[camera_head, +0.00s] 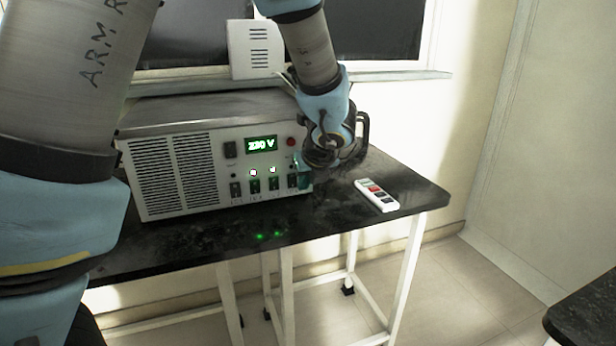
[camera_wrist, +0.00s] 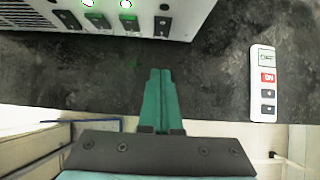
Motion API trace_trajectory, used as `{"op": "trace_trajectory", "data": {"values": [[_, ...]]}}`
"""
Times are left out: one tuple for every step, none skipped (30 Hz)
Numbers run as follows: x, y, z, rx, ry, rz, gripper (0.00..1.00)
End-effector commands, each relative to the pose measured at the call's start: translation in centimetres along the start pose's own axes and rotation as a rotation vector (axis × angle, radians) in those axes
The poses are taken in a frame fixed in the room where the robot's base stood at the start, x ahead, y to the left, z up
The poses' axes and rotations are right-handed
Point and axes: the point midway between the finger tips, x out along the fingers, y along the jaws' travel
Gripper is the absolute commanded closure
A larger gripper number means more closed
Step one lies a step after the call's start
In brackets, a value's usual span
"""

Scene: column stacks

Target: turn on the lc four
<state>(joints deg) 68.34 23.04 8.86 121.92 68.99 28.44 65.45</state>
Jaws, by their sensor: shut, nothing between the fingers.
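A grey power unit (camera_head: 190,165) stands on the black table, its display reading about 230 V. Its front has a row of small dark switches; their labels are too small to read. Green lamps glow above the second switch (camera_head: 254,186) and the third switch (camera_head: 273,183). The rightmost switch (camera_head: 292,181) shows no lit lamp; it also shows in the wrist view (camera_wrist: 162,26). My gripper (camera_wrist: 160,72) has its teal fingers together and empty, pointing at the front, apart from the rightmost switch. In the head view my gripper (camera_head: 303,165) is at the unit's right front.
A red button (camera_head: 291,142) sits on the unit's upper right. The black table (camera_head: 330,215) is clear in front of the unit. A window is behind.

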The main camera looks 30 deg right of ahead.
Motion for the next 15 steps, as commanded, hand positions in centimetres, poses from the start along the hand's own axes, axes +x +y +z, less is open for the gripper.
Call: {"op": "trace_trajectory", "data": {"values": [[1.3,0.1,-0.1,0.003,0.001,0.004,1.00],[1.9,0.1,-0.1,0.001,0.001,0.004,1.00],[2.7,0.1,-0.1,0.002,0.001,0.003,1.00],[3.3,0.1,-0.1,0.001,0.000,0.004,1.00],[3.9,0.1,-0.1,0.002,0.001,0.004,1.00],[4.5,0.1,0.0,0.001,0.001,0.003,1.00],[4.5,0.1,0.8,-0.001,0.000,0.003,1.00],[4.8,0.1,1.2,-0.002,-0.001,0.003,1.00],[5.2,0.1,1.6,-0.002,0.000,0.002,1.00],[5.5,0.1,1.8,-0.002,0.000,0.002,1.00],[5.7,0.1,2.1,-0.002,0.000,0.002,1.00],[6.0,0.1,2.3,-0.001,0.000,0.002,1.00],[6.2,0.0,2.4,0.000,0.000,0.001,1.00],[6.3,0.0,2.6,0.000,0.000,0.001,1.00],[6.5,0.0,2.7,0.000,0.000,0.001,1.00]]}}
